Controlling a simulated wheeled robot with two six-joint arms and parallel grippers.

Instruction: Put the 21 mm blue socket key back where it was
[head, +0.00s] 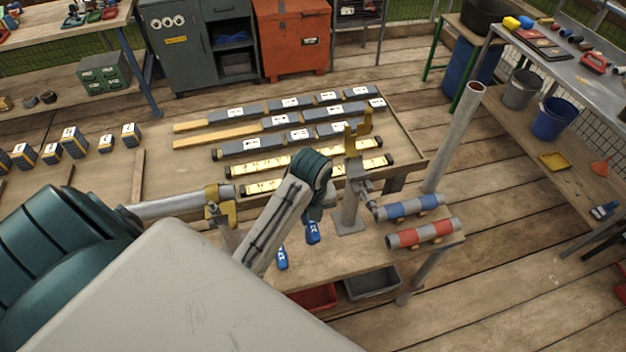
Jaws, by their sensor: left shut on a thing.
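My left arm reaches over the small wooden workbench (340,262) in the head view. My left gripper (318,212) points down below the teal wrist joint, which hides most of its fingers. It is shut on a blue socket key (312,233) with a white mark, just under the wrist. The mark is too small to read as a size. A second, similar blue key (281,258) is to its lower left, close beside my forearm. Whether the held key touches the bench is hidden. My right gripper is out of view.
A steel post with a yellow coupler (360,127) stands right of the gripper. A blue-banded tube (408,207) and a red-banded tube (422,234) lie on the bench's right side. A horizontal tube (170,207) is at left. Red (314,298) and grey (371,284) bins sit below.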

